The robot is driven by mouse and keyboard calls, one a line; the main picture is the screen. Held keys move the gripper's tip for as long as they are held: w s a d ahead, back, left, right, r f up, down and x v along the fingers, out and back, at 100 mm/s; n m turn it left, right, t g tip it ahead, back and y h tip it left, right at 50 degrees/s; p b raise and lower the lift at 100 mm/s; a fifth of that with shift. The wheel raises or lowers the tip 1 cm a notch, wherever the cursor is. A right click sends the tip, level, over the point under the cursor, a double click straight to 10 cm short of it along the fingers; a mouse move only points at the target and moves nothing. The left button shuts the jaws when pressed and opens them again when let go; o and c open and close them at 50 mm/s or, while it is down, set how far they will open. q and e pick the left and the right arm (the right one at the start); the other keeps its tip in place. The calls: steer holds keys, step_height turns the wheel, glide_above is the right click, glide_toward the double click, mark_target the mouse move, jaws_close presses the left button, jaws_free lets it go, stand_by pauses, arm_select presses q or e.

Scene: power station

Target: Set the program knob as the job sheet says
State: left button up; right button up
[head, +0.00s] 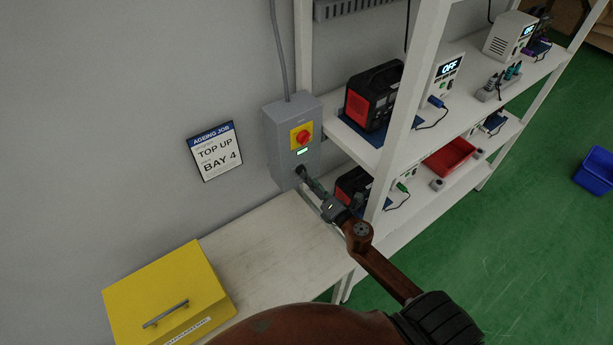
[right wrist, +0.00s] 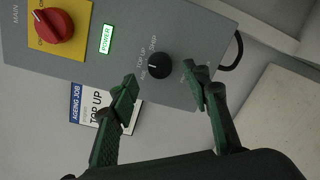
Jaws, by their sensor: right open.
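The job sheet (head: 216,152) on the wall reads "AGEING JOB", "TOP UP" and "BAY 4"; it also shows in the right wrist view (right wrist: 98,105). The program knob (right wrist: 159,65) is round and black with a white mark, on the grey control box (head: 282,155). Labels beside it include "TOP UP"; I cannot tell exactly which one the mark meets. My right gripper (right wrist: 163,84) is open, its fingers on either side of the knob's position and apart from it in the picture. My left gripper is not in view.
A red main switch (head: 302,137) on a yellow plate and a lit green "POWER" display (right wrist: 107,39) are on the same box. Shelves with chargers (head: 372,97) stand right of it. A yellow box (head: 168,290) sits on the pale bench (head: 265,250) below.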

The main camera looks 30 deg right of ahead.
steer(key=s, duration=0.8)
steer(key=shift+d+r, duration=0.15)
steer(key=shift+r, duration=0.1)
steer(key=shift+s+d, duration=0.1)
